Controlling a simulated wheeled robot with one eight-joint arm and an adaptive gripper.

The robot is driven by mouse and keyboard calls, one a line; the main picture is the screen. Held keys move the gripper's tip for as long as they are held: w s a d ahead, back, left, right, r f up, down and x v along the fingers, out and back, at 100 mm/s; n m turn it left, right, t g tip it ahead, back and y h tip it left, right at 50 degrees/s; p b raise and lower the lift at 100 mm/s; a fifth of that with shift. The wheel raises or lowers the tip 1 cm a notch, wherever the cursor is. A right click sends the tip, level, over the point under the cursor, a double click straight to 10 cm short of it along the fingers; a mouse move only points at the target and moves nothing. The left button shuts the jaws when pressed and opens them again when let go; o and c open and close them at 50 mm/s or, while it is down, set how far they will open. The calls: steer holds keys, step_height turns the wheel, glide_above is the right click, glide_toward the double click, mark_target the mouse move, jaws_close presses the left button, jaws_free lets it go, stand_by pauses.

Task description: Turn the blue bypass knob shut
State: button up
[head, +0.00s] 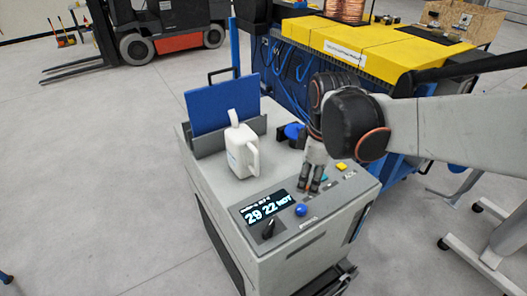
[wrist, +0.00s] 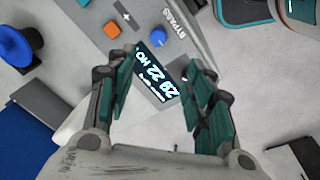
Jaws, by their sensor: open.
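The blue bypass knob (head: 301,210) is a small round knob on the sloped front panel of the grey cabinet (head: 290,262), right of the lit display (head: 264,208). In the wrist view the blue knob (wrist: 158,37) shows beside the BYPASS label, beyond the fingertips. My gripper (head: 311,188) points down over the panel, just behind the knob in the head view. In the wrist view my gripper (wrist: 162,62) has its two fingers apart, with the display between them and nothing held. The knob's exact turn angle is too small to tell.
A black knob (head: 268,229) sits left of the blue one. An orange-yellow button (head: 342,166) is at the panel's right. A white jug (head: 242,152), a blue panel in a holder (head: 222,100) and a larger blue round part (head: 293,131) stand on the cabinet top.

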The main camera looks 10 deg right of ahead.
mark_target(302, 208)
steer(key=w+f+n+b, duration=0.1)
steer(key=f, duration=0.4)
steer(key=f+n+g+b, duration=0.1)
steer(key=f, duration=0.4)
steer(key=w+f+n+b, duration=0.1)
steer(key=f+b, duration=0.1)
steer(key=f, duration=0.4)
steer(key=shift+w+d+g, duration=0.15)
steer(key=shift+w+g, duration=0.15)
steer(key=shift+w, duration=0.05)
steer(key=c, duration=1.1)
